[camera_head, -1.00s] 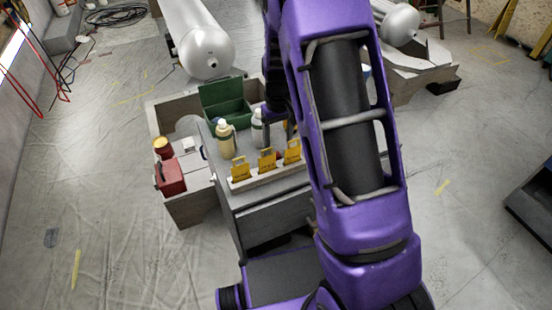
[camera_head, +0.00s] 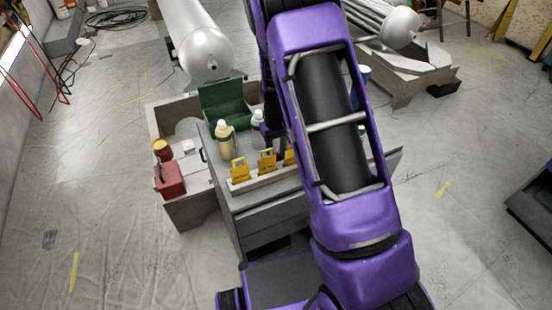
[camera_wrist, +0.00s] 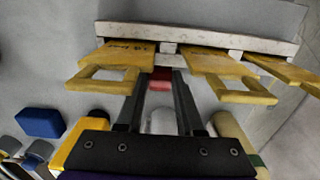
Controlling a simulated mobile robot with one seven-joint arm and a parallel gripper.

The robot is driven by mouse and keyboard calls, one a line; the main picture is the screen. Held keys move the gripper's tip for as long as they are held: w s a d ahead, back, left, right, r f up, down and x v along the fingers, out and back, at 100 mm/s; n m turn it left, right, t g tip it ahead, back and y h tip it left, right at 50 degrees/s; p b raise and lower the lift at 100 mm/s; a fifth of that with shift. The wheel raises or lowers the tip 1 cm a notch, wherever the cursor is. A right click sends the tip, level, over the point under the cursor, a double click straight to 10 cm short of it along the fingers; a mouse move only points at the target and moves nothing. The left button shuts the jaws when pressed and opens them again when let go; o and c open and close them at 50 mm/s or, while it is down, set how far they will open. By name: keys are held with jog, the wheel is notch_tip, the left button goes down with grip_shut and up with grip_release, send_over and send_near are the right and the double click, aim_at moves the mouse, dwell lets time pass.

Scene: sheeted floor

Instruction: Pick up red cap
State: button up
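A small red piece (camera_wrist: 160,79), which looks like the red cap, shows in the wrist view between the tips of my gripper (camera_wrist: 162,76). The two dark fingers stand apart, and the red piece fills the gap between their tips. I cannot tell whether the fingers press on it or only stand around it. In the head view my purple arm covers most of this spot, and the red cap cannot be made out there.
A cream bottle (camera_head: 224,138), a white bottle (camera_head: 258,118) and a green box (camera_head: 228,105) are close by. A red box (camera_head: 170,178) stands left.

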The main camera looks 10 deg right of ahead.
grip_shut()
